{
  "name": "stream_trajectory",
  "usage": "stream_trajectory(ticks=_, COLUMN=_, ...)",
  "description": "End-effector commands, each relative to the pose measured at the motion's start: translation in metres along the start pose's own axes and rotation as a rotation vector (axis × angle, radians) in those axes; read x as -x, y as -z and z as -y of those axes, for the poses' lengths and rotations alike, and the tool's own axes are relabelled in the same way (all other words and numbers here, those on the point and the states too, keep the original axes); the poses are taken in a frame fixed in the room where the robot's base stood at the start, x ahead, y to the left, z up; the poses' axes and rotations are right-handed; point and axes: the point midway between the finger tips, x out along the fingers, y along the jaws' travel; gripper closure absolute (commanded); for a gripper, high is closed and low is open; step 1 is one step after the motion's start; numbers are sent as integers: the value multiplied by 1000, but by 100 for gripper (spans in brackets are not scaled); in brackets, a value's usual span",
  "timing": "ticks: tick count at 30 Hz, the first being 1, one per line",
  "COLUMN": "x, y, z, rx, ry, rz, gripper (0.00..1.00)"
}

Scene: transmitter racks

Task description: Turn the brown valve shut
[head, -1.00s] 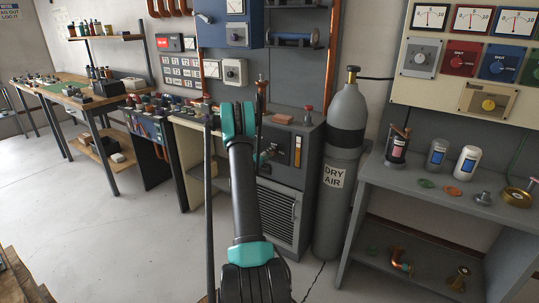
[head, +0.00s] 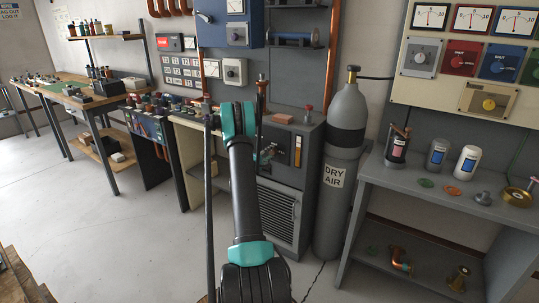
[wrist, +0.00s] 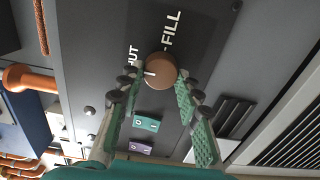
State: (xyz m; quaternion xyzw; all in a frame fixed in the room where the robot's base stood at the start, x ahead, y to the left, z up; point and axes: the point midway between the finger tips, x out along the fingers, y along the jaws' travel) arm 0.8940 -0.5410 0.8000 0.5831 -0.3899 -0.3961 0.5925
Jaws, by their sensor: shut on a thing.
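The brown valve (wrist: 161,71) is a round knob on a dark panel (wrist: 100,55) in the wrist view. Its white pointer mark is on its left side, pointing left, close to the lower end of the partly hidden SHUT lettering (wrist: 132,56). The FILL lettering (wrist: 172,34) is above the knob. My gripper (wrist: 159,80) is shut on the brown valve, with one green-padded finger on its left and one on its right. In the head view my arm hides the knob, and the gripper's contact with it does not show there.
Two small switches, green (wrist: 146,123) and purple (wrist: 140,148), sit below the knob. In the head view a grey DRY AIR cylinder (head: 340,210) stands right of the grey cabinet (head: 282,215). A grey shelf table (head: 440,195) is further right. Floor is clear at left.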

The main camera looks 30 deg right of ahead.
Motion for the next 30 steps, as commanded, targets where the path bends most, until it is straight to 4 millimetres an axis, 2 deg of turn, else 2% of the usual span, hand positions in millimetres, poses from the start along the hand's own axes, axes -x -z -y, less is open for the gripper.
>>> stream_trajectory(ticks=5, x=1, y=1, z=1, rx=-2, ry=1, rz=-2, gripper=95)
stream_trajectory(ticks=6, x=1, y=1, z=1, rx=-2, ry=1, rz=-2, gripper=63)
stream_trajectory(ticks=10, x=1, y=1, z=1, rx=-1, ry=1, rz=-1, gripper=46)
stream_trajectory(ticks=18, x=0, y=0, z=0, rx=-1, ry=0, rz=-1, gripper=45)
stream_trajectory(ticks=22, x=6, y=1, z=0, rx=-1, ry=0, rz=-2, gripper=45)
stream_trajectory(ticks=26, x=24, y=1, z=0, rx=-1, ry=0, rz=-2, gripper=45)
stream_trajectory(ticks=30, x=53, y=1, z=0, rx=-1, ry=0, rz=-3, gripper=45)
